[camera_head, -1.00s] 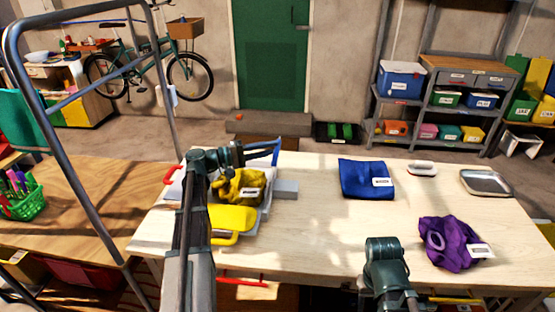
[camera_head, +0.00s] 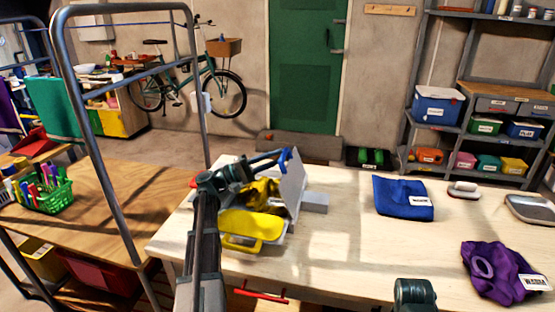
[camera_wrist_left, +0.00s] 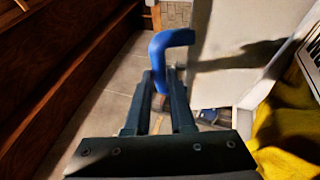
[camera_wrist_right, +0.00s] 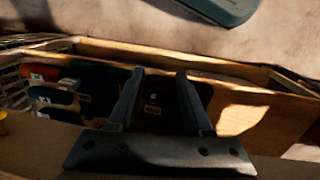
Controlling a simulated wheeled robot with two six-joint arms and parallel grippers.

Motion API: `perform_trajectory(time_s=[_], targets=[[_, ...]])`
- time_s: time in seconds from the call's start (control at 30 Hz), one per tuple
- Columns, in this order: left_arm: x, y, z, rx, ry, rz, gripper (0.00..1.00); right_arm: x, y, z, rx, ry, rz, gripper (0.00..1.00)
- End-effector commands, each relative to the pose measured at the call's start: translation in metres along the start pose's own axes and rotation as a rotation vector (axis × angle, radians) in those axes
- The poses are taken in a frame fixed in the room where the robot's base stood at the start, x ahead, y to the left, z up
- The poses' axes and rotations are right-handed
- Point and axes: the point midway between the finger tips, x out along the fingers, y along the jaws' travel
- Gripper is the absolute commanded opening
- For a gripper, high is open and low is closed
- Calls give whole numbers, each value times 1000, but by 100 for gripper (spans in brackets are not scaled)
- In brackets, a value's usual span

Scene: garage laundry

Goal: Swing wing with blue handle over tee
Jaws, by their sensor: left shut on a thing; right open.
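The wing (camera_head: 291,188) is a pale panel standing steeply raised at the right side of a folding board on the pale table. Its blue handle (camera_head: 287,156) is at the top. My left gripper (camera_head: 278,162) is shut on this handle. In the left wrist view the fingers (camera_wrist_left: 166,82) close on the handle (camera_wrist_left: 168,42), beside the white panel (camera_wrist_left: 218,40). The yellow tee (camera_head: 262,193) lies bunched on the board, partly hidden by my arm. It also shows in the left wrist view (camera_wrist_left: 285,130). My right gripper (camera_wrist_right: 160,88) is open and empty.
A yellow-handled flap (camera_head: 250,224) is at the board's front. A grey block (camera_head: 314,202) sits right of the board. A folded blue cloth (camera_head: 402,198), a brush (camera_head: 462,190), a metal tray (camera_head: 530,208) and a purple garment (camera_head: 492,272) lie further right. The table's middle is clear.

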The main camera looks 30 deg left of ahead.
Motion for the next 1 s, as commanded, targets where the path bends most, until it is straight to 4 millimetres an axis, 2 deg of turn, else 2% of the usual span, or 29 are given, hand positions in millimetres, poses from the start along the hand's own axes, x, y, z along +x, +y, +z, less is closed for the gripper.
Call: perform_trajectory(time_s=[0.03, 0.37, 0.4, 0.47, 0.77, 0.87, 1.0], targets=[[1, -8, 5, 0, -11, -24, 0, 2, 0, 0, 0, 0, 0, 50], [2, -9, 6, 0, -12, -24, 0, 2, 0, 0, 0, 0, 0, 50], [2, -9, 6, 0, -12, -24, 24, 2, 0, 0, 0, 0, 0, 50], [2, -9, 6, 0, -13, -24, 34, 2, 0, 0, 0, 0, 0, 50], [-4, -8, 4, 0, -9, -23, 35, 4, 0, 0, 0, 0, 0, 50], [-18, -9, 4, 1, -8, -22, 35, 9, -1, 0, 0, 0, 0, 50], [-49, -10, 4, 2, -8, -18, 35, 20, -2, -1, 0, 0, 0, 50]])
